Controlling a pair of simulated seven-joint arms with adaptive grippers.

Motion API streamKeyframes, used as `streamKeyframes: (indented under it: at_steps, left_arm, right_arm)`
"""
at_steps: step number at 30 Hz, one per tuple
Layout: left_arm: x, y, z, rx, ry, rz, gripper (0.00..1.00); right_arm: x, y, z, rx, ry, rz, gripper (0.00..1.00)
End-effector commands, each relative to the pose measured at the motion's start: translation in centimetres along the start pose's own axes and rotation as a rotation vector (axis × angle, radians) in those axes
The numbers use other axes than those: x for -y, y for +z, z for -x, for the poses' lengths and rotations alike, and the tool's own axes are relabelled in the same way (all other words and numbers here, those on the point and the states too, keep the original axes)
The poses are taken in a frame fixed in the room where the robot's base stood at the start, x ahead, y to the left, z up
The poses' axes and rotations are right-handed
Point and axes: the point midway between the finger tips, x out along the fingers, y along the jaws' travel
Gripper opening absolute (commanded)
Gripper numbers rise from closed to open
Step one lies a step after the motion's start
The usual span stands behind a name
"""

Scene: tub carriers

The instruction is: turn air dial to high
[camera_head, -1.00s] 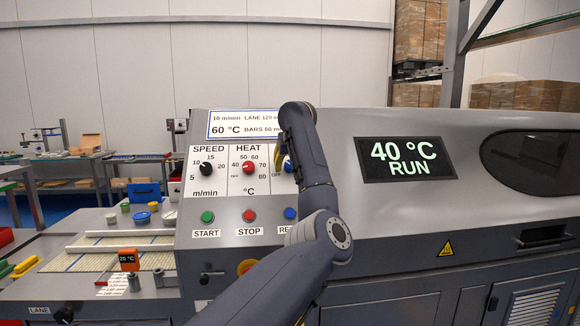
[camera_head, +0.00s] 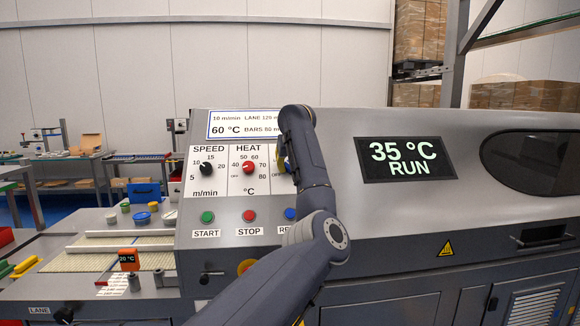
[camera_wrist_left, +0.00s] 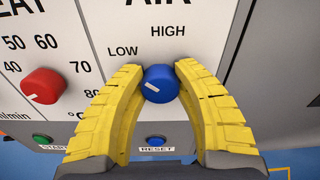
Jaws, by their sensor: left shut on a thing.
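The blue air dial (camera_wrist_left: 160,84) sits below the LOW and HIGH labels in the left wrist view. Its white mark lies toward its left side, below LOW and away from HIGH. My left gripper (camera_wrist_left: 160,72) is shut on it, with one yellow finger touching each side. In the head view my left gripper (camera_head: 282,160) is at the right end of the control panel (camera_head: 228,170), and my arm hides the dial and most of the air scale. My right gripper is not in view.
The red heat dial (camera_head: 248,168) and black speed dial (camera_head: 206,169) are to the left. Green start (camera_head: 208,217), red stop (camera_head: 249,215) and blue reset (camera_head: 290,214) buttons lie below. The display (camera_head: 405,160) reads 35 °C RUN.

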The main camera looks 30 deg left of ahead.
Motion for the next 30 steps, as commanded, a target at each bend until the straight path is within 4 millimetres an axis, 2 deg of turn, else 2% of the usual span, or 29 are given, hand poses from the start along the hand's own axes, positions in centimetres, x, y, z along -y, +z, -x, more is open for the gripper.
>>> streamKeyframes:
  at_steps: [17,23,30]
  left_arm:
    - [0.04,0.11,0.09,0.003,0.003,-0.063,0.00]
    - [0.10,0.14,0.12,0.003,0.008,-0.173,0.00]
    - [0.18,0.18,0.18,0.005,0.021,-0.395,0.00]
  right_arm:
    - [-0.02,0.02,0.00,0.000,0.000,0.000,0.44]
    - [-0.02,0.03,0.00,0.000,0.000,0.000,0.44]
    - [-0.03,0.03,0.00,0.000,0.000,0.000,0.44]
